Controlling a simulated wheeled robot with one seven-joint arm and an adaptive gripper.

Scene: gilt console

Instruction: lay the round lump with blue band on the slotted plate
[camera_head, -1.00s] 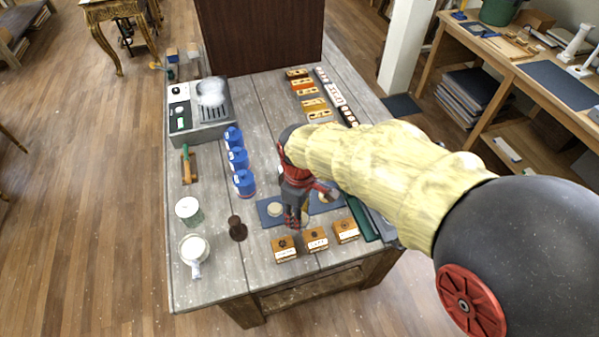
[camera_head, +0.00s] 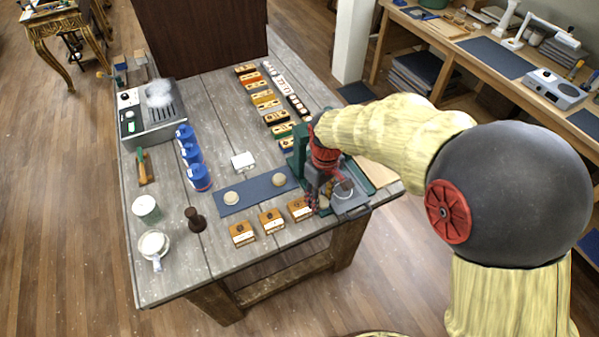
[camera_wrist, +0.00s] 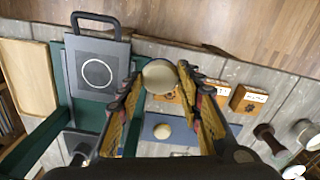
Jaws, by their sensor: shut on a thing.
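My gripper (camera_wrist: 158,95) is shut on a round beige lump (camera_wrist: 160,76), held between its two fingertips; no blue band shows on the visible face. In the head view my gripper (camera_head: 322,195) is at the table's right front, by the green-framed press, and hides the held lump. Two more pale lumps, a left one (camera_head: 231,197) and a right one (camera_head: 279,179), lie on a blue mat (camera_head: 256,190); one lump (camera_wrist: 162,131) shows in the wrist view. The slotted plate (camera_head: 166,113) is the top of a grey steaming box at the table's far left, well away from my gripper.
The press's grey plate with a white ring (camera_wrist: 97,73) is left of my gripper in the wrist view. Three wooden blocks (camera_head: 271,221) line the front edge. Blue canisters (camera_head: 190,155), a dark stamp (camera_head: 195,219) and a white mug (camera_head: 153,244) stand left. A dark panel rises behind.

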